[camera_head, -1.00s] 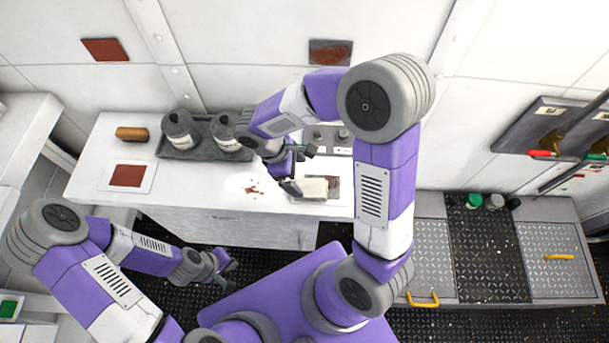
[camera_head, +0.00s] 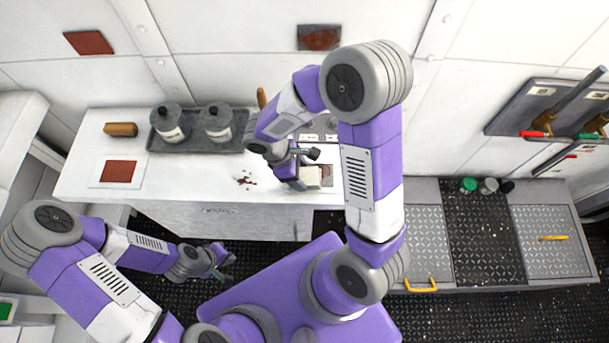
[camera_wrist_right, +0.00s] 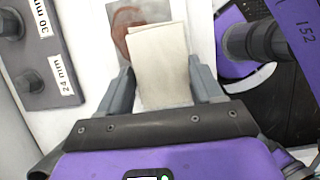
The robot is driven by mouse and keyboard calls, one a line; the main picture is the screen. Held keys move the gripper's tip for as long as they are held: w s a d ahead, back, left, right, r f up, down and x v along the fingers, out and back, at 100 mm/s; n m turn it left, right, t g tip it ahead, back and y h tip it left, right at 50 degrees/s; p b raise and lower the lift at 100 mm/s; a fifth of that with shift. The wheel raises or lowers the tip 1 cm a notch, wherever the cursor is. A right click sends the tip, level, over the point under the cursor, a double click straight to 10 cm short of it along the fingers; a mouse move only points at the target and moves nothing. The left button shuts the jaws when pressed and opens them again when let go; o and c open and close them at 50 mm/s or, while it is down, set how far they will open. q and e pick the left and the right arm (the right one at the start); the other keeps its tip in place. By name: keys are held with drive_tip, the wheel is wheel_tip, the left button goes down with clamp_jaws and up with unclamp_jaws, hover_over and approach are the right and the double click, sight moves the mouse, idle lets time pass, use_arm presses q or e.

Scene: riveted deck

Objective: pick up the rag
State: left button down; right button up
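The rag (camera_head: 309,176) is a cream folded cloth lying on the white counter; in the right wrist view the rag (camera_wrist_right: 160,65) shows between my gripper's fingers. My right gripper (camera_head: 305,168) is low over the counter at the rag. In the wrist view its two grey fingers (camera_wrist_right: 161,85) stand wide apart, one on each side of the rag. They look very close to its edges; I cannot tell whether they touch. My left gripper (camera_head: 227,268) hangs in front of the counter, away from the rag, with its fingers apart and empty.
A red-brown stained patch (camera_head: 327,176) lies beside the rag. Crumbs (camera_head: 245,181) lie to its left. A dark tray (camera_head: 197,144) with two grey canisters and a brown roll (camera_head: 121,129) are at the back left. A labelled block (camera_wrist_right: 45,75) shows in the wrist view.

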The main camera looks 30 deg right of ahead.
drive_tip(key=c, duration=0.4)
wheel_tip(320, 180, up, 10)
drive_tip(key=p, duration=0.2)
